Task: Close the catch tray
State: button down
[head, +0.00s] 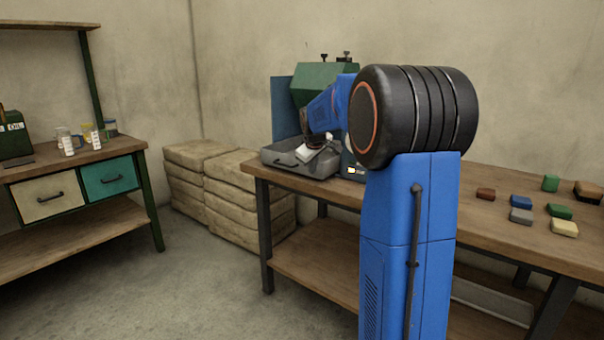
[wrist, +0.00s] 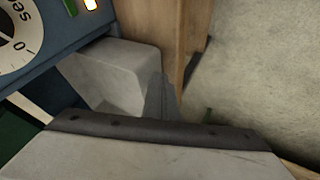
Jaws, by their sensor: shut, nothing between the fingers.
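The catch tray (head: 284,160) is a shallow dark grey open tray at the left end of the workbench, standing out from the foot of the green and blue machine (head: 325,80). My gripper (head: 312,151) is shut and empty. It is low at the tray's right side in the head view; whether it touches the tray is unclear. My arm hides part of the machine. The wrist view shows the machine's blue panel with a dial (wrist: 15,42) and a lit lamp (wrist: 90,4); large grey surfaces fill its lower part.
Several coloured blocks (head: 521,202) lie on the right of the workbench (head: 480,220). Stacked sacks (head: 240,190) stand on the floor behind its left end. A second bench with two drawers (head: 109,177) stands at the left. The floor between the benches is clear.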

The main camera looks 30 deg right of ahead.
jog(key=w+d, duration=0.1)
jog(key=d, duration=0.1)
jog(key=w+d, duration=0.1)
jog(key=d, duration=0.2)
jog(key=w+d, duration=0.1)
jog(key=d, duration=0.2)
